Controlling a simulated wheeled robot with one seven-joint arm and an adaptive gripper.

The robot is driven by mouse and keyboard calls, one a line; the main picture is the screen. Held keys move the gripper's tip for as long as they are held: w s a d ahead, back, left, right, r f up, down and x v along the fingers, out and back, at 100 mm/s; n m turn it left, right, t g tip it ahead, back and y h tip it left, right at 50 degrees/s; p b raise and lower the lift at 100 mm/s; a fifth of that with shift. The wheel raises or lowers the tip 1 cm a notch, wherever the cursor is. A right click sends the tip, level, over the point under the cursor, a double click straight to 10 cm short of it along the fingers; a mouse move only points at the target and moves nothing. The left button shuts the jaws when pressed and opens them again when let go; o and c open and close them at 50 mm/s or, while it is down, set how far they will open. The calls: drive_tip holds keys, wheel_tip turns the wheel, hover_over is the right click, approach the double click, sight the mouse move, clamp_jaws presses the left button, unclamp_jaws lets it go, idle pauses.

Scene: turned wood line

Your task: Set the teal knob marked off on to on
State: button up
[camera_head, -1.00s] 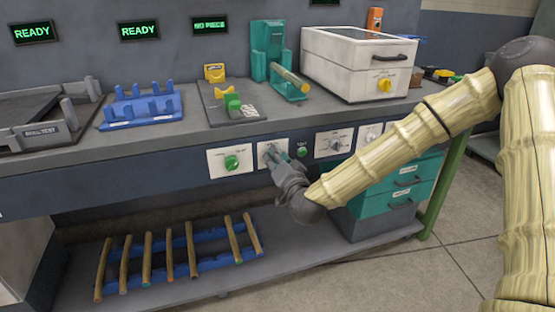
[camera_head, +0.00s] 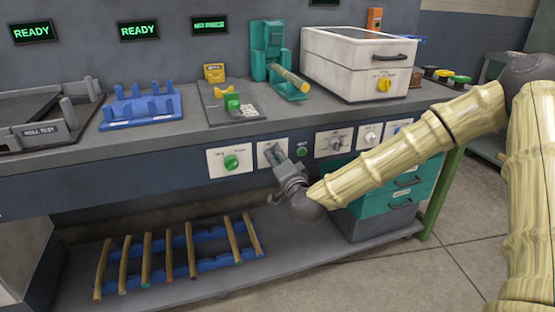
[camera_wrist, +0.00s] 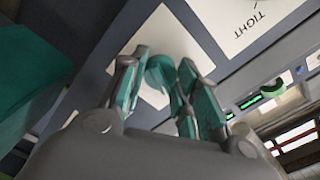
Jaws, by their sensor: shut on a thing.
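The teal knob (camera_wrist: 159,72) is on a white plate on the bench's front panel. In the wrist view it lies between the two teal-padded fingers of my gripper (camera_wrist: 160,90), which is shut on it. In the head view my gripper (camera_head: 275,156) is against the second plate (camera_head: 264,148) from the left and covers the knob and much of the plate. The on and off marks and the knob's pointer cannot be read.
A green knob (camera_head: 231,162) on its own plate is just left of my gripper. A small green button (camera_head: 302,152) is close on the right, then a plate with a grey knob (camera_head: 336,143). Teal drawers (camera_head: 385,193) stand below right. A blue rack (camera_head: 210,262) of wooden rods is on the low shelf.

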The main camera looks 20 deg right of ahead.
drive_tip(key=o, duration=1)
drive_tip(key=s, duration=1.2)
drive_tip(key=shift+d, duration=0.25)
